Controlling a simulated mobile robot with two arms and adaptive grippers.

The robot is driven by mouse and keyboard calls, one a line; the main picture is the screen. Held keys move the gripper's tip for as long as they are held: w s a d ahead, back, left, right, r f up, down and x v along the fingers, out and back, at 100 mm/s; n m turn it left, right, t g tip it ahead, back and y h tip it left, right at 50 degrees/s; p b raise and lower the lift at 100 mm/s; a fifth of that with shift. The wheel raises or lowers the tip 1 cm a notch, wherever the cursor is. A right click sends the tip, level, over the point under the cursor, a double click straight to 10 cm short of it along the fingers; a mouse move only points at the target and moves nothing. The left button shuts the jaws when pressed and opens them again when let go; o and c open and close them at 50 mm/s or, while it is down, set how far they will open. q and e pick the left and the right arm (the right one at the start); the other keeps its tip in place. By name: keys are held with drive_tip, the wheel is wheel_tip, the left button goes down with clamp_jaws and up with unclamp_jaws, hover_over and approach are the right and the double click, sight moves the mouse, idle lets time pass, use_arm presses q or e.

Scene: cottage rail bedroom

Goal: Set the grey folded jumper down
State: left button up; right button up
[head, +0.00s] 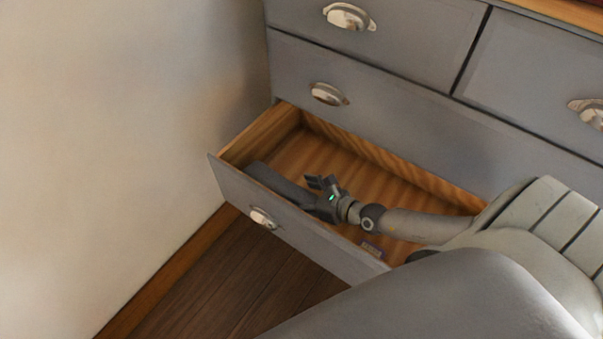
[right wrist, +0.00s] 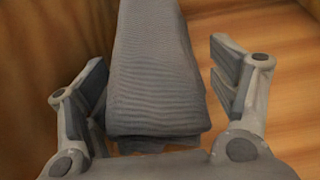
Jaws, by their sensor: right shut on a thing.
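The grey folded jumper (head: 280,184) is inside the open bottom drawer (head: 235,187), along the inner side of its front panel towards the left end. In the right wrist view the jumper (right wrist: 155,70) is a long ribbed bundle running away between the fingers. My right gripper (head: 318,194) reaches into the drawer from the right and is shut on the jumper's near end. In the right wrist view a finger of the gripper (right wrist: 160,90) stands on each side of it. Whether the jumper's underside touches the drawer floor is hard to tell. My left gripper is not in view.
The grey dresser (head: 400,100) has closed drawers above, with metal cup handles (head: 328,94). A plain wall (head: 120,130) stands close on the left. A small purple item (head: 372,250) lies near the drawer front. The drawer's wooden floor (head: 370,185) is bare behind the gripper.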

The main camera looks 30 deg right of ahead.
drive_tip(key=shift+f+b, duration=0.65)
drive_tip(key=shift+f, duration=1.15)
drive_tip(key=o, duration=1.1)
drive_tip(key=shift+f, duration=0.1)
drive_tip(key=shift+c, duration=0.2)
drive_tip(key=v, duration=1)
drive_tip(key=shift+s+d+r+p, duration=0.15)
drive_tip(key=shift+s+r+p, duration=0.05)
drive_tip(key=shift+s+p, duration=0.1)
drive_tip(key=shift+s+d+r, duration=0.25)
drive_tip(key=shift+s+r, duration=0.05)
drive_tip(key=shift+s, duration=0.25)
